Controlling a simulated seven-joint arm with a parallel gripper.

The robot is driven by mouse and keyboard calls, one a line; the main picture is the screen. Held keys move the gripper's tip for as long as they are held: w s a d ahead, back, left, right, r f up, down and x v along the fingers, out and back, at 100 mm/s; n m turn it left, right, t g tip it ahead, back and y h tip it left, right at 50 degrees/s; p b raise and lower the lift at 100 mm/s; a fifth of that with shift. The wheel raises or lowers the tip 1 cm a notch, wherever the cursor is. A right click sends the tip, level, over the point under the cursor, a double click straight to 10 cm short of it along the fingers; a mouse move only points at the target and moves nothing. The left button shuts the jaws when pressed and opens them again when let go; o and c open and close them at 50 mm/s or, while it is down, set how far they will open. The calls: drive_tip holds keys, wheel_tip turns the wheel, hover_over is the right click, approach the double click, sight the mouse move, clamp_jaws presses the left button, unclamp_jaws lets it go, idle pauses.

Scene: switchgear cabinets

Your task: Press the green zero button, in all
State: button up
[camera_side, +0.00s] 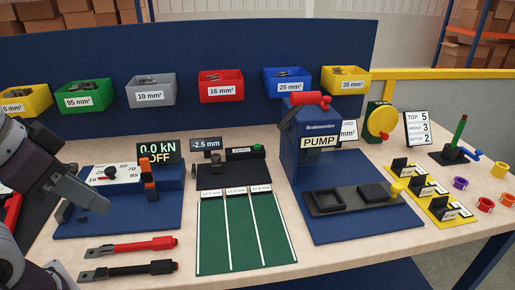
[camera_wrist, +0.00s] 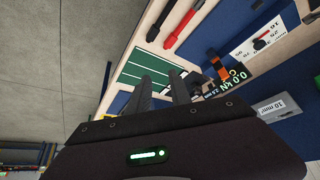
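The green zero button (camera_side: 258,148) sits at the right end of a black gauge (camera_side: 232,165) with a white label that seems to read ZERO. The gauge stands behind the green striped mat, and its display (camera_side: 206,143) reads -2.5 mm. My gripper (camera_side: 80,206) is at the left in the side view, over the left part of the table and well apart from the button. In the wrist view its two fingers (camera_wrist: 163,88) are spread with a gap and nothing between them. I cannot make out the button there; the fingers partly cover that area.
Red-handled (camera_side: 130,246) and black-handled (camera_side: 130,269) tools lie in front. The blue PUMP press (camera_side: 318,140) rises right of the gauge. Bins line the back.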

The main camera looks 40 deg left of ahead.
clamp_jaws()
idle(1.4)
